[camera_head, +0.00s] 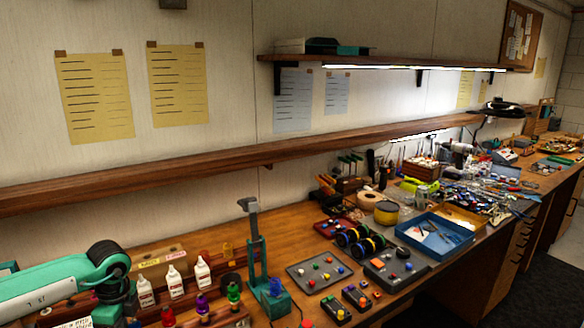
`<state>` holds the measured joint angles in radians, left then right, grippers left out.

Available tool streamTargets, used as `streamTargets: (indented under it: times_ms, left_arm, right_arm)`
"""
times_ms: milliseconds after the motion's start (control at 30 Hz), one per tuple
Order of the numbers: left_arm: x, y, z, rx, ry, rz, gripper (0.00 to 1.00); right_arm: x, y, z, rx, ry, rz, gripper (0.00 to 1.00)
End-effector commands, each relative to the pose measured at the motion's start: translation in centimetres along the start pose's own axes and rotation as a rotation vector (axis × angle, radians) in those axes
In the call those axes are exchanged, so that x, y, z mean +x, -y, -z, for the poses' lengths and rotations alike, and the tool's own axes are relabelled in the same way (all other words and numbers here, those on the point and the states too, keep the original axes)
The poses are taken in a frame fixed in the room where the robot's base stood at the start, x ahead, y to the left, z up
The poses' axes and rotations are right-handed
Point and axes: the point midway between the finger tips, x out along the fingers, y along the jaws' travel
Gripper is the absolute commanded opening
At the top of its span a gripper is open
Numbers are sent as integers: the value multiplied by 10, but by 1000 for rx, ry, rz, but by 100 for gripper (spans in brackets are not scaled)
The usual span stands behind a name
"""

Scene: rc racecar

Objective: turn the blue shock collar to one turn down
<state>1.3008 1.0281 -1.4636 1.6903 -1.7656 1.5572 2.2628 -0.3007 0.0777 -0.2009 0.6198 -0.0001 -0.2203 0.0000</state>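A teal bench stand (269,299) with a tall upright post (256,235) and a grey top stands at the front of the wooden bench. A small blue part (275,287) shows on the stand. It may be the blue shock collar, but it is too small to tell, and no thread or turn mark can be made out. My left arm comes in at the lower left, with a teal link and a dark joint, and runs down out of the picture. Its gripper is not in view. My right arm and gripper are not in view.
White bottles (174,281) and small coloured bottles (233,293) stand left of the post. A grey tray (301,283) with coloured pieces, black wheels, small boxes and a blue tray (470,238) lie to the right. A wooden shelf (150,184) crosses above the bench.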

Motion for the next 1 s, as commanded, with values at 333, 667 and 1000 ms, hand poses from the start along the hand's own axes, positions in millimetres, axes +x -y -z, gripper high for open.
streamTargets:
  times_ms: [333,667,1000]
  left_arm:
    - [0,2,4,0,-1,1,0]
    - [0,4,9,2,-3,1,0]
    - [2,6,9,4,-5,0,0]
  right_arm:
    - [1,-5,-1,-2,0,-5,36]
    - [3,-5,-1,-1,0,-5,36]
    - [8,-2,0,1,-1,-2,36]
